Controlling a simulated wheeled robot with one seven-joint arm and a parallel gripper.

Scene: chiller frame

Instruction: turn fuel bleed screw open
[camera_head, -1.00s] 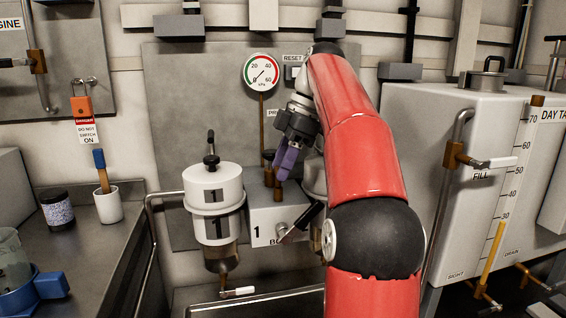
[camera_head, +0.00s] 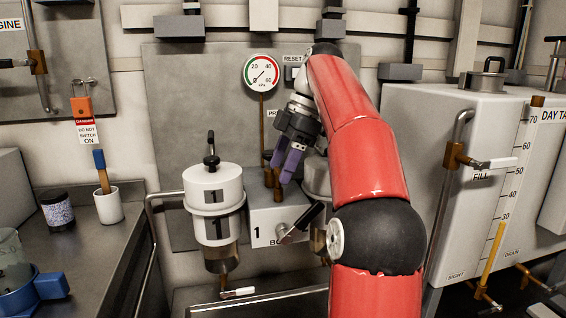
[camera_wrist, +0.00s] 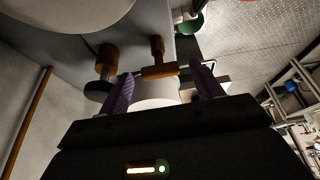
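My gripper (camera_head: 283,172) is above the grey filter head block (camera_head: 266,218), between the two filter canisters. In the wrist view, its two purple fingers (camera_wrist: 163,92) are apart, with no object held between them. A brass T-shaped fitting (camera_wrist: 158,62), which may be the bleed screw, stands just beyond the fingertips, between them in the picture. A second brass fitting with a dark round end (camera_wrist: 104,66) is to its left, close to the left finger. I see no label naming the bleed screw. In the head view, brass stubs (camera_head: 277,179) show beneath the fingers.
White canister 1 (camera_head: 213,187) stands left of the block; another canister (camera_head: 317,176) is partly hidden by my arm. A black-handled lever (camera_head: 302,222) sticks out in front. A pressure gauge (camera_head: 262,73) hangs above. The day tank (camera_head: 440,150) stands at right.

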